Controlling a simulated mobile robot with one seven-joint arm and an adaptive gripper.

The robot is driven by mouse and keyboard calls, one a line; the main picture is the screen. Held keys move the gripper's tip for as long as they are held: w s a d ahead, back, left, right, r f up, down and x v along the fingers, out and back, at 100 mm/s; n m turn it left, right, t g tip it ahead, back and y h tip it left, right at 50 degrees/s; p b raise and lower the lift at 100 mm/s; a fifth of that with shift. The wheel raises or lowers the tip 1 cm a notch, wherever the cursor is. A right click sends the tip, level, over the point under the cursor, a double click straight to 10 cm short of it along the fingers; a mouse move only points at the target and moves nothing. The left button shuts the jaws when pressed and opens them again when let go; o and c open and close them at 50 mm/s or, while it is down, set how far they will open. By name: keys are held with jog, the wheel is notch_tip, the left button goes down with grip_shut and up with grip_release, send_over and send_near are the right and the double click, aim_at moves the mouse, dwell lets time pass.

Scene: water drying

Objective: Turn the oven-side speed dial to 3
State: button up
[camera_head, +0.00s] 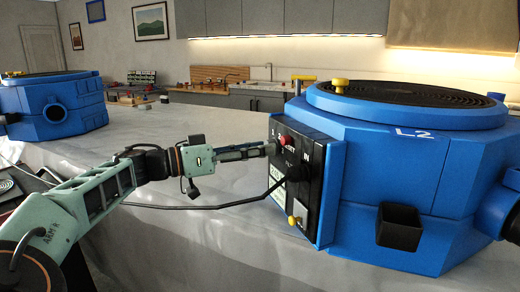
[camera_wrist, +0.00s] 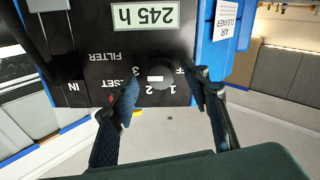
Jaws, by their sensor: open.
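The speed dial (camera_wrist: 161,76) is a round black knob on a black control panel (camera_wrist: 110,25), seen upside down in the wrist view. Numbers 1, 2 and 3 curve around it, and part of "OFF" shows. A short white mark lies left of the dial's centre; I cannot tell exactly which number it indicates. My gripper (camera_wrist: 164,84) is open, with one finger on each side of the dial; contact is unclear. In the head view my gripper (camera_head: 268,149) reaches the panel (camera_head: 305,165) of the blue machine (camera_head: 380,165), and the dial is not clearly visible.
A black cable (camera_head: 225,204) runs from the panel across the pale worktop (camera_head: 180,240). A second blue machine (camera_head: 60,110) stands far left. The worktop between the machines is mostly clear.

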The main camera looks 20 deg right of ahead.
jog(key=a, duration=1.1)
jog(key=shift+w+a, duration=0.2)
jog(key=shift+a, duration=0.05)
